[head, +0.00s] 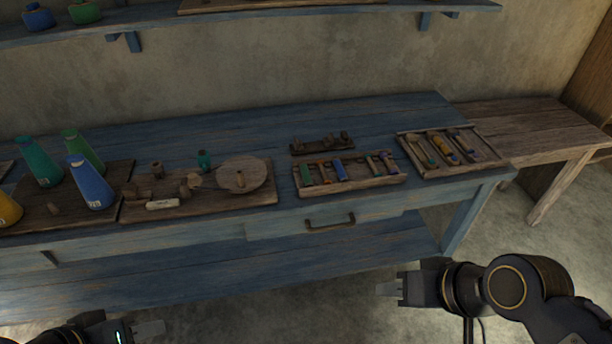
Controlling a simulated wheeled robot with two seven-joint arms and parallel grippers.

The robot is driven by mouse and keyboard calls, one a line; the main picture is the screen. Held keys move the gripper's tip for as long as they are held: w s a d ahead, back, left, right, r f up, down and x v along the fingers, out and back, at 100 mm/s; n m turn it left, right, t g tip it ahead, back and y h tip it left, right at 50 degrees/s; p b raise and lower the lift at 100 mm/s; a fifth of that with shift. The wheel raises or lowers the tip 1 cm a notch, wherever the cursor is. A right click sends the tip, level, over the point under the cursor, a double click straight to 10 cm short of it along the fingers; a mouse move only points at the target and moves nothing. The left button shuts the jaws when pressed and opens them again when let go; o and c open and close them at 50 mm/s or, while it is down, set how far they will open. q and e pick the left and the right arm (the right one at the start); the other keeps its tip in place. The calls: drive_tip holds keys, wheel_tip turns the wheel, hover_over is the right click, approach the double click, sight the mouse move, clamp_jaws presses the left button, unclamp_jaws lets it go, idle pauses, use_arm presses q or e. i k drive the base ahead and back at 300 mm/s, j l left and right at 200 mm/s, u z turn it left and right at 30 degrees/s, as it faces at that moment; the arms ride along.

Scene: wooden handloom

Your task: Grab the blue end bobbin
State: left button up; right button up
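A small blue bobbin (340,169) lies in the middle of a shallow wooden tray (378,183) on the blue table, among green, orange and other small bobbins. A larger blue cone (90,183) stands on a dark board at the left. I cannot tell from their look alone which one is called the end bobbin. My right gripper (390,289) is in front of the table, low and to the right of the drawer, apart from both. My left gripper (148,330) is at the bottom left edge, partly cut off. Neither gripper visibly holds anything; their finger gaps are unclear.
The blue table (380,120) has a drawer with a handle (330,221). A second tray (452,150) with several tools stands at its right end. A board (262,197) carries a round disc and small pieces. A wall shelf (300,20) hangs above. The floor in front is clear.

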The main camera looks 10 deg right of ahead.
sight(456, 136)
drive_tip(key=z, duration=1.45)
drive_tip(key=u, duration=0.25)
drive_tip(key=i+l+u, duration=0.3)
drive_tip(key=i+u, duration=0.15)
drive_tip(key=i+l+u, duration=0.45)
drive_tip(key=i+l, duration=0.3)
drive_tip(key=l, duration=0.2)
drive_tip(key=i+l, duration=0.3)
drive_tip(key=l, duration=0.15)
drive_tip(key=i+u, duration=0.05)
